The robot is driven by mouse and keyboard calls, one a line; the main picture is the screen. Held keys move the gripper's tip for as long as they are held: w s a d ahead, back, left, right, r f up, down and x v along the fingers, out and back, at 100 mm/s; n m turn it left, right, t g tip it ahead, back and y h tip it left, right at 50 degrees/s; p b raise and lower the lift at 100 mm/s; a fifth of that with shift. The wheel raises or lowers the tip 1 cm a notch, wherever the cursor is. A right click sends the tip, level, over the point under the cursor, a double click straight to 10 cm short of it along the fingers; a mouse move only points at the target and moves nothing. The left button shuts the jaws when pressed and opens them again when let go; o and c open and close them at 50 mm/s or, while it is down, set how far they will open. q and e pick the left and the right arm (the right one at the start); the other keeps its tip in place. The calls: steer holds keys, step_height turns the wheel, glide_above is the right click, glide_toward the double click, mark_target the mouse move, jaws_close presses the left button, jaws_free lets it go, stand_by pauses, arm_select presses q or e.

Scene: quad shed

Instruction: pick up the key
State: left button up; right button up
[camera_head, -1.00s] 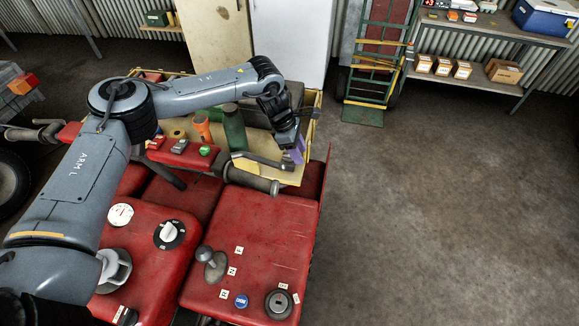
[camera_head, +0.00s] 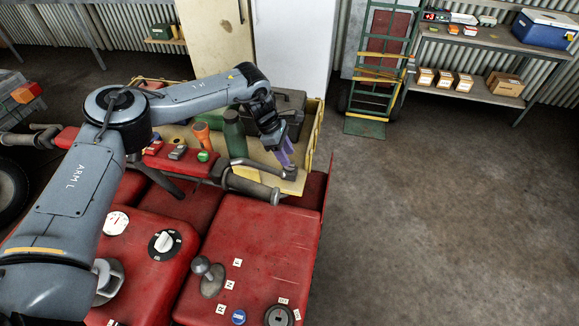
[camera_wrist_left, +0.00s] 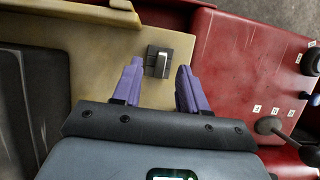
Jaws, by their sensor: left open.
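In the left wrist view a small dark square block with an upright grey metal piece (camera_wrist_left: 160,62), which appears to be the key in its holder, sits on the tan tray surface. My left gripper (camera_wrist_left: 157,77) is open, its two purple fingers pointing toward the block with a gap between them and nothing held. The block lies just beyond the fingertips, between their lines. In the head view my left gripper (camera_head: 287,160) points down over the tray's near right corner, and the small dark block (camera_head: 290,174) shows at its tips. My right gripper is not in view.
The tan tray (camera_head: 317,130) holds a green bottle (camera_head: 234,132), an orange item (camera_head: 202,133) and a dark case (camera_head: 290,105). A black handlebar grip (camera_head: 253,187) lies close to the fingers. The red quad body (camera_head: 255,245) is in front. The floor at right is clear.

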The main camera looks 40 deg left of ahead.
mark_target(290, 168)
arm_select(q)
steer(key=shift+x, duration=2.1)
steer(key=shift+s+a, duration=0.15)
jaws_close()
